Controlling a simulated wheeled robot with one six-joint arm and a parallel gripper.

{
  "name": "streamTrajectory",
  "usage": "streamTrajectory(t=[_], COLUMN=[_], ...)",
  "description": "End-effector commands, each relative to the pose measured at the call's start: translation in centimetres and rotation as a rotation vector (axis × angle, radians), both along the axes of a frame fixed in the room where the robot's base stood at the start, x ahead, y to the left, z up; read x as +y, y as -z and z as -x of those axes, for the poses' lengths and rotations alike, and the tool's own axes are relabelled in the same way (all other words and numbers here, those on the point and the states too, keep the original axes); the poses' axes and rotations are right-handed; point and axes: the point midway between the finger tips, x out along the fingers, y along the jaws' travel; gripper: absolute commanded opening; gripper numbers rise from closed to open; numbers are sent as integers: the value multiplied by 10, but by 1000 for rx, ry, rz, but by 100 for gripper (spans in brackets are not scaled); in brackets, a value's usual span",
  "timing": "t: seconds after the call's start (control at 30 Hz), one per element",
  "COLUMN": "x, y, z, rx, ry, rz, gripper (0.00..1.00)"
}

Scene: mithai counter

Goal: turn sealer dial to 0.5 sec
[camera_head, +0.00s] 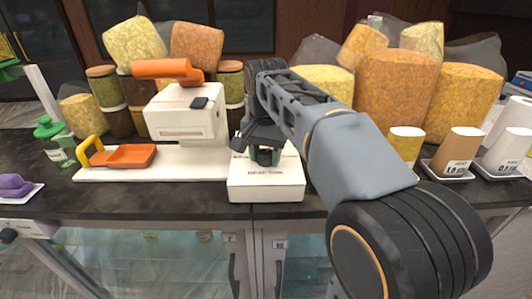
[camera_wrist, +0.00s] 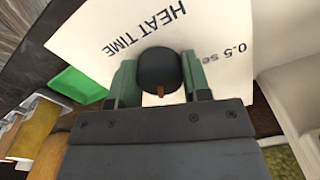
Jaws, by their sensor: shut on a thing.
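The dial is a round black knob (camera_wrist: 159,69) with a small orange-brown pointer. It sits on a white sealer panel (camera_wrist: 90,35) printed "HEAT TIME" and "0.5 se…", the rest cut off. My gripper (camera_wrist: 156,85) has its two green fingers shut on the knob, one on each side. In the wrist view the pointer is toward the bottom, while the "0.5" label is at upper right. In the head view my gripper (camera_head: 266,152) is at the white dial box (camera_head: 266,188), and its fingers partly hide the knob. The white sealer (camera_head: 185,118) with an orange handle stands to the left.
An orange scoop (camera_head: 125,156) with a yellow handle lies on the white board left of the box. Bags of snacks (camera_head: 395,90) and jars crowd the back. Cups on small trays (camera_head: 458,150) stand at right. A green-capped bottle (camera_head: 52,138) is at left.

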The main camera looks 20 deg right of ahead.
Motion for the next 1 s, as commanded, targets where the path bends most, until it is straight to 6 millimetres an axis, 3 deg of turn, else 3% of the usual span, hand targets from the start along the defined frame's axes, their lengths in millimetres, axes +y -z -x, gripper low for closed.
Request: streamTrajectory(t=[1.0], x=[0], y=[-1], z=[0], rx=[-1], ry=[-936], rz=[0], gripper=[20])
